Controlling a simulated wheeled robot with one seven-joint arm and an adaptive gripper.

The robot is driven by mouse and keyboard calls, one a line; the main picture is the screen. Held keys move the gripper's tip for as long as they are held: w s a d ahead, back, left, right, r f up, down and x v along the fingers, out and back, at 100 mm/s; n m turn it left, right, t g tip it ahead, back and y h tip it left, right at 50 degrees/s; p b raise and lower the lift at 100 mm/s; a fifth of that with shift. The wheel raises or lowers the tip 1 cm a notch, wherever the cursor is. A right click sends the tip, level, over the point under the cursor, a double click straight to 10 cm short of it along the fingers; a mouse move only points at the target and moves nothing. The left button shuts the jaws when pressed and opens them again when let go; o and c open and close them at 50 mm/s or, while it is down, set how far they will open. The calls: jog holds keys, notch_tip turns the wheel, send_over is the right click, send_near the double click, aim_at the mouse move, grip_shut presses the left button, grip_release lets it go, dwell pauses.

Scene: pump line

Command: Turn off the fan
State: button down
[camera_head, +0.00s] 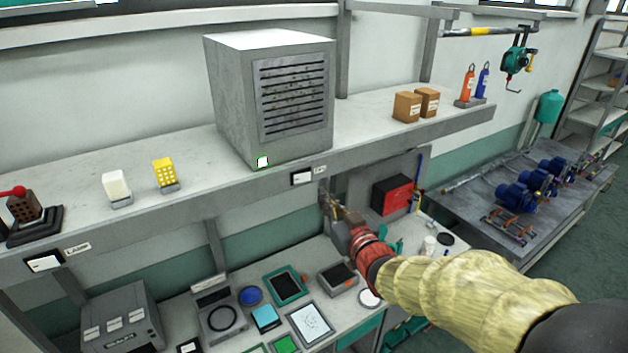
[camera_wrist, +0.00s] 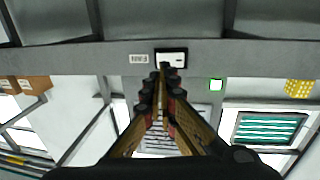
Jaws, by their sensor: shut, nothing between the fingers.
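The fan is a grey box with a dark slatted grille (camera_head: 292,97) on the upper shelf. A small green-rimmed white light (camera_head: 263,161) is lit at its lower front corner; it also shows in the wrist view (camera_wrist: 216,85). A white rocker switch in a black frame (camera_head: 302,177) sits on the shelf's front edge beside a small label (camera_head: 320,170). In the wrist view the switch (camera_wrist: 172,57) is straight ahead of the fingertips. My gripper (camera_head: 323,190) is shut and empty, close to the switch; whether it touches cannot be told.
Another switch (camera_head: 44,262) with a label is on the shelf edge at left. A red-handled lever (camera_head: 22,205), a white block (camera_head: 116,187), a yellow block (camera_head: 165,173) and brown boxes (camera_head: 407,106) stand on the shelf. The workbench below holds several devices.

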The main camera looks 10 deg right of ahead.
aim_at(310, 178)
jog(key=w+p, duration=0.1)
jog(key=w, duration=0.1)
jog(key=w+a, duration=0.1)
jog(key=w, duration=0.2)
jog(key=w+p, duration=0.1)
jog(key=w, duration=0.1)
jog(key=shift+w+a+p, duration=0.2)
jog(key=shift+w+p, duration=0.1)
jog(key=shift+w, duration=0.05)
jog(key=shift+w+f+b, duration=0.2)
jog(key=shift+w+b, duration=0.1)
jog(key=shift+b, duration=0.8)
jog(key=shift+w+r, duration=0.1)
jog(key=shift+r, duration=0.1)
jog(key=shift+f, duration=0.1)
